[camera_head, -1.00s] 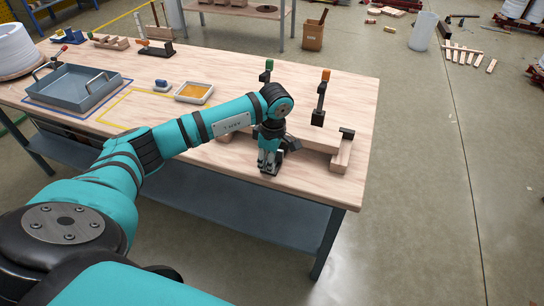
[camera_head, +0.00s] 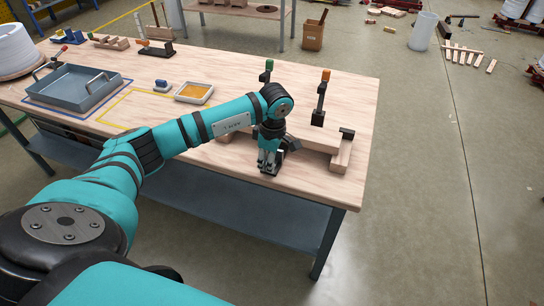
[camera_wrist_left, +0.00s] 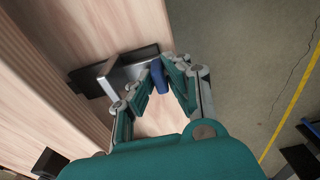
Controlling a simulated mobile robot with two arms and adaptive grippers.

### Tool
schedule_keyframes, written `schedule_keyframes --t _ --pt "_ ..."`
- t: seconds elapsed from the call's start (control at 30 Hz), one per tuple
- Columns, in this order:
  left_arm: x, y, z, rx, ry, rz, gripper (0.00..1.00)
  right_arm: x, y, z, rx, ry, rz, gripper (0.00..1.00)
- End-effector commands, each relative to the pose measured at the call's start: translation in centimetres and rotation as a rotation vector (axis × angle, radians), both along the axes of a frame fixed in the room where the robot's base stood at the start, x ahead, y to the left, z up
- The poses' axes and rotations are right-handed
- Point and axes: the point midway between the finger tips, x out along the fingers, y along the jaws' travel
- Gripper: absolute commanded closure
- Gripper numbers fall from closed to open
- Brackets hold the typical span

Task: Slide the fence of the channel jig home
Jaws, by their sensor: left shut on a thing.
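The channel jig sits at the right front of the workbench, with a long pale wooden bar (camera_head: 312,139) and a wooden end block (camera_head: 342,152). Which piece is the fence I cannot tell for sure. My left gripper (camera_head: 267,164) points down at the jig's near side, close to the bench's front edge. In the left wrist view my left gripper (camera_wrist_left: 160,82) is shut on a blue handle (camera_wrist_left: 158,76), next to a dark metal bracket (camera_wrist_left: 125,72). In the head view the gripper hides the handle. My right gripper is not in view.
A grey tray (camera_head: 75,92) and a small tray with orange contents (camera_head: 194,93) lie to the left.

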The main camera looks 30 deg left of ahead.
Motion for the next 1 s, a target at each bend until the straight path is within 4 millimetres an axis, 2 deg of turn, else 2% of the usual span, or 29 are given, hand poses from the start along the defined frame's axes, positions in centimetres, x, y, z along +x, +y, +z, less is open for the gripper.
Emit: schedule_keyframes --t 1.0 --pt "3.0 0.7 0.0 0.001 -0.003 0.002 1.00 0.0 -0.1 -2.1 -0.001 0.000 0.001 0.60"
